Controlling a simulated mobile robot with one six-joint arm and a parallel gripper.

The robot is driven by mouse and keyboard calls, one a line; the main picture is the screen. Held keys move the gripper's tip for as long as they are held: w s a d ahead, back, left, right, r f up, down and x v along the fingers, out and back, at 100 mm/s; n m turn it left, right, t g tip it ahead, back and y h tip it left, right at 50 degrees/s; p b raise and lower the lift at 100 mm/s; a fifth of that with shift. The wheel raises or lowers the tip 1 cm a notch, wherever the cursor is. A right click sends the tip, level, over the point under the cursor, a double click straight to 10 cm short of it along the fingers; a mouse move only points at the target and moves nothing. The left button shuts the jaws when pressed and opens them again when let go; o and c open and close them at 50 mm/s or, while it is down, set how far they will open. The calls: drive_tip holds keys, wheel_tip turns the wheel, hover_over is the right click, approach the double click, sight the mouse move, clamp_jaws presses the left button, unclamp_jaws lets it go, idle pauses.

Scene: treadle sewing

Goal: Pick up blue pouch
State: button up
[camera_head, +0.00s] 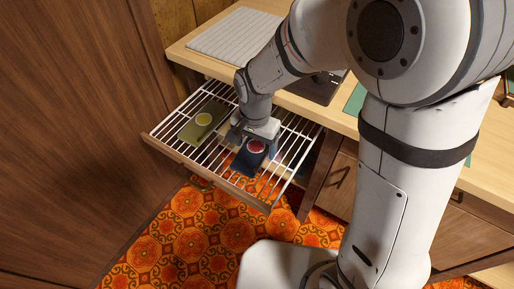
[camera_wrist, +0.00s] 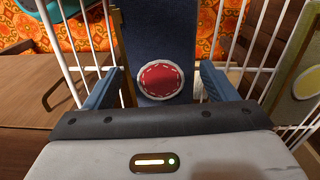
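The blue pouch (camera_head: 248,163) is a dark blue flat pouch with a round red patch, lying on the white wire rack of the pulled-out drawer. In the wrist view the pouch (camera_wrist: 158,40) runs up from between my fingers, its red patch close to the palm. My gripper (camera_head: 256,138) is right over the patch end of the pouch. In the wrist view my gripper (camera_wrist: 162,84) is open, one blue finger on each side of the pouch. The right finger shows a gap to it; the left finger is close to its edge, and I cannot tell whether it touches.
An olive-green pouch (camera_head: 203,124) with a yellow patch lies on the rack (camera_head: 181,146) to the left; in the wrist view this pouch (camera_wrist: 297,75) is at the right. The wooden counter (camera_head: 300,106) overhangs the drawer's back. A patterned orange rug (camera_head: 170,240) covers the floor below.

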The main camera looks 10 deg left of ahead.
drive_tip(key=c, duration=0.7)
drive_tip(key=shift+c, duration=0.2)
